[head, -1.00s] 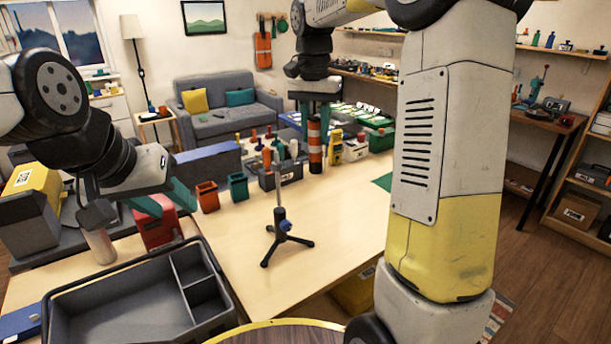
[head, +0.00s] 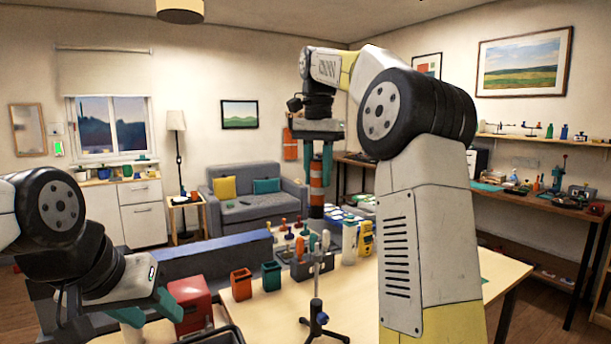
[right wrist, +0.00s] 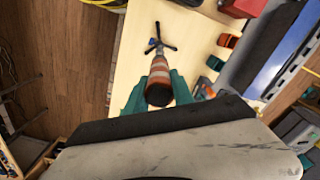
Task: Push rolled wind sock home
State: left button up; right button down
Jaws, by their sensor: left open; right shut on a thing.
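The rolled wind sock (head: 316,186) is an orange and white striped roll with a dark lower end. My right gripper (head: 318,165) is shut on its upper part and holds it upright. In the head view it hangs above the thin post of a small black tripod stand with a blue knob (head: 320,318). Any gap between sock and post is hard to tell against the clutter. The right wrist view shows the sock (right wrist: 159,78) between the teal fingers (right wrist: 157,92), in line with the tripod (right wrist: 158,45). My left gripper (head: 150,312) is open and empty at lower left.
An orange bin (head: 241,284) and a green bin (head: 271,276) stand left of the tripod, with a red box (head: 190,303) further left. A holder (head: 310,266) with several coloured handles and a yellow device (head: 365,238) stand behind. The table right of the tripod is clear.

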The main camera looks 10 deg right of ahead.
aim_at(318, 212)
jog(key=shift+f, duration=3)
jog(key=shift+f, duration=1.85)
jog(key=c, duration=1)
grip_release()
